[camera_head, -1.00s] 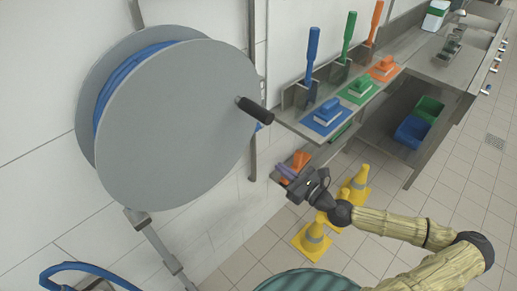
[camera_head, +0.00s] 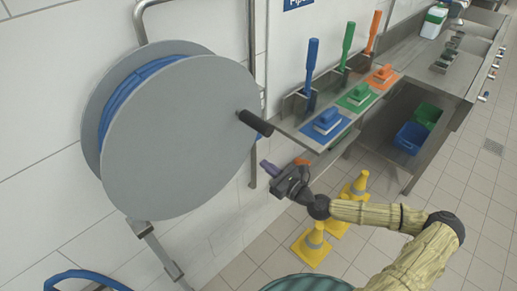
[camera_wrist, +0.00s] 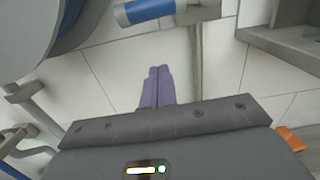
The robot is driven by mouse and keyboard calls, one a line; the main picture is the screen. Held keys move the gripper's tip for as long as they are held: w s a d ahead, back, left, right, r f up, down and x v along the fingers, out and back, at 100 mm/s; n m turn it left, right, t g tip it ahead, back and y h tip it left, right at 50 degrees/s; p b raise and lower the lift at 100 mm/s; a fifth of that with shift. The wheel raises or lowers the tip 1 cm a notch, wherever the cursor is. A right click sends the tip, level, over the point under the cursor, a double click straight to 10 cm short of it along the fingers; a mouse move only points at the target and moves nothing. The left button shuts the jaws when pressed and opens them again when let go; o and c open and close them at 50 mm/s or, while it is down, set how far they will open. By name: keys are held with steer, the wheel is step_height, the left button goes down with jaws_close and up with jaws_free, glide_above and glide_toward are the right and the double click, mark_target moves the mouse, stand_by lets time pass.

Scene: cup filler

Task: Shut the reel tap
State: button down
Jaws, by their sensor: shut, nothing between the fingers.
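The hose reel (camera_head: 180,135) is a large grey disc with blue hose behind it, and a black crank handle (camera_head: 255,123) sticks out from it. A blue bar with pale metal beside it (camera_wrist: 150,9), which looks like the tap's lever, lies at the top edge of the wrist view by the upright pipe (camera_wrist: 195,70). In the head view I cannot make out the tap clearly. My gripper (camera_head: 265,165) has purple fingers pressed together and empty. It is below the crank handle, near the pipe. In the wrist view the fingertips (camera_wrist: 159,70) point towards the blue bar, apart from it.
A steel shelf right of the reel holds a blue brush (camera_head: 327,120), a green brush (camera_head: 358,94) and an orange brush (camera_head: 383,73) on coloured mats. An orange object (camera_wrist: 292,138) is right of my gripper. Yellow cones (camera_head: 313,243) stand below my arm. Tiled floor is free at right.

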steer(key=w+a+r+p, duration=0.1)
steer(key=r, duration=0.1)
steer(key=w+a+r+p, duration=0.2)
steer(key=shift+w, duration=0.1)
steer(key=shift+r, duration=0.2)
stand_by(0.3)
steer(key=shift+r+m, duration=0.4)
steer(key=shift+r, duration=0.25)
